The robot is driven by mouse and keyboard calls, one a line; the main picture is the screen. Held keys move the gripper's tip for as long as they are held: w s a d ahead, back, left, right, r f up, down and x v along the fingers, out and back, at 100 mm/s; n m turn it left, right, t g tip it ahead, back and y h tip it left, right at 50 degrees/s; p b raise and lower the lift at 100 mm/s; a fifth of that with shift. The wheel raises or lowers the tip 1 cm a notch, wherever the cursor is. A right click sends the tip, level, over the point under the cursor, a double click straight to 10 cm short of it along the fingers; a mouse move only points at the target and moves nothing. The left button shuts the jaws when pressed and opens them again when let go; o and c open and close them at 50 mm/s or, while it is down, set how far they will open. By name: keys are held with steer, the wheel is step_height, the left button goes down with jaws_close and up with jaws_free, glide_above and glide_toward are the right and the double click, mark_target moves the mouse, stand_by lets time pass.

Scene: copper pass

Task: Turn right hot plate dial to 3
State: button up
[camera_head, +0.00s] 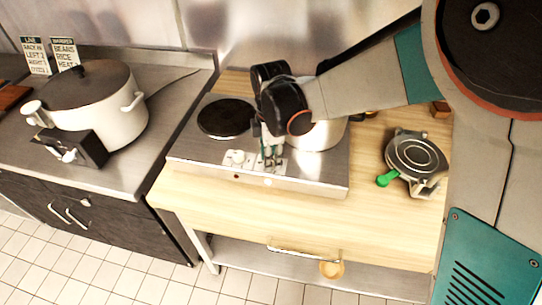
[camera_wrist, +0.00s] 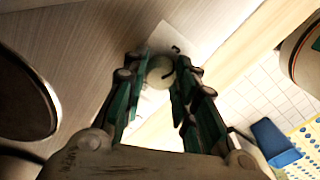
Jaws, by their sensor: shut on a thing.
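The double hot plate (camera_head: 195,154) is a steel unit on the wooden counter, with a bare black left plate (camera_head: 226,118). A white label plate (camera_wrist: 172,40) with a dark mark lies beyond the knob. I cannot read the dial's setting. The left dial (camera_head: 237,158) stands free.
A pale pot (camera_head: 320,136) stands on the right plate, partly behind my gripper. A waffle-iron-like appliance (camera_head: 416,154) with a green handle sits to the right. A large lidded cooker (camera_head: 118,118) stands on the left counter. The wooden front strip is clear.

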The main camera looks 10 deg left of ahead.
steer(key=shift+n, duration=1.9)
steer(key=o, duration=1.1)
step_height(320, 180, up, 12)
steer(key=shift+s+r, duration=0.1)
